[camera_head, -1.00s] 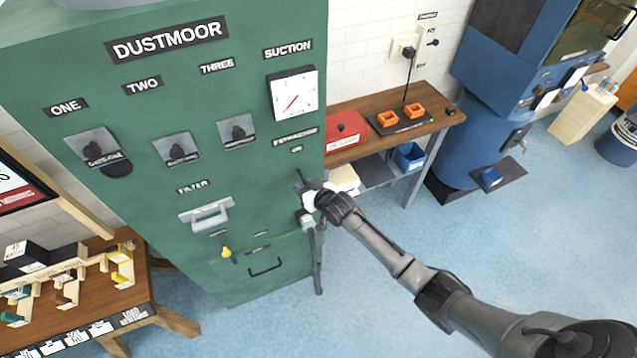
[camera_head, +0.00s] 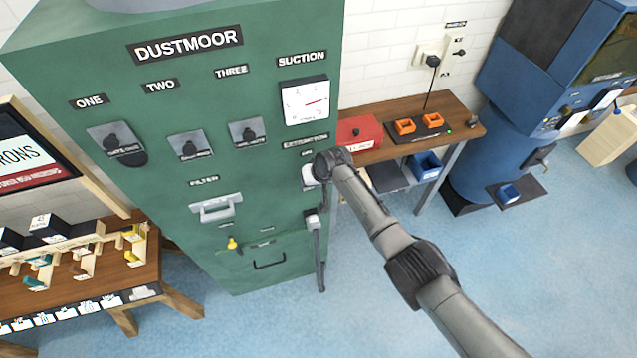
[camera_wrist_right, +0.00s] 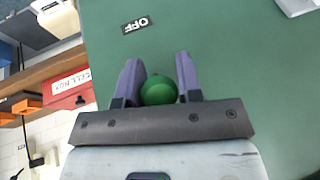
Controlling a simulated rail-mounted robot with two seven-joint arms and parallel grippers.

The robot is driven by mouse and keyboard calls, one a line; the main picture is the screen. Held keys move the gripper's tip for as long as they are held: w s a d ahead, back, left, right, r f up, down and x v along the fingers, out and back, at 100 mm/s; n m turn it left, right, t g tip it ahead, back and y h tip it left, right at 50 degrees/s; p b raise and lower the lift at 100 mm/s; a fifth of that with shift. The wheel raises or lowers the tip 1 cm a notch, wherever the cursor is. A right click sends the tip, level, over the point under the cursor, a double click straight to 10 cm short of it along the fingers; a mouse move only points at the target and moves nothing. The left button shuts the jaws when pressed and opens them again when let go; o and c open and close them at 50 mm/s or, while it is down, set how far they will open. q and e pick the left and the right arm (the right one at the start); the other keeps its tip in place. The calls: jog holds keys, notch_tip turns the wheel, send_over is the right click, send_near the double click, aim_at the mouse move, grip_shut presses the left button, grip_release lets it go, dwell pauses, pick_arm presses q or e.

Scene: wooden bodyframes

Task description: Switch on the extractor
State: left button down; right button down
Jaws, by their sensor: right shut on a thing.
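The extractor is the tall green cabinet (camera_head: 270,190) marked DUSTMOOR. Its SUCTION gauge (camera_head: 305,101) has the red needle pointing right. An EXTRACTION label (camera_head: 305,143) sits below the gauge. My right arm comes in from the lower right, and its wrist hides most of the control under that label. In the right wrist view, my right gripper (camera_wrist_right: 159,68) is shut on a round green knob (camera_wrist_right: 158,90) on the green panel. An OFF label (camera_wrist_right: 138,24), seen upside down, lies just beyond the fingertips. My left gripper is not in view.
A grey plug with a hanging cable (camera_head: 316,222) is just below my right wrist. A wooden bench (camera_head: 385,148) with a red box (camera_head: 357,132) stands right of the cabinet. Another bench (camera_head: 150,270) is at lower left. The blue floor in front is clear.

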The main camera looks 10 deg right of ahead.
jog(key=shift+r+g, duration=0.1)
jog(key=shift+g, duration=0.2)
dwell(0.4)
jog(key=c, duration=0.8)
grip_release()
jog(key=shift+w, duration=0.1)
jog(key=shift+r, duration=0.1)
jog(key=shift+d+r, duration=0.15)
jog(key=shift+r, duration=0.3)
jog(key=v, duration=1.2)
jog(key=shift+s+d+r, duration=0.1)
jog(key=shift+s+r, duration=0.1)
jog(key=shift+r, duration=0.1)
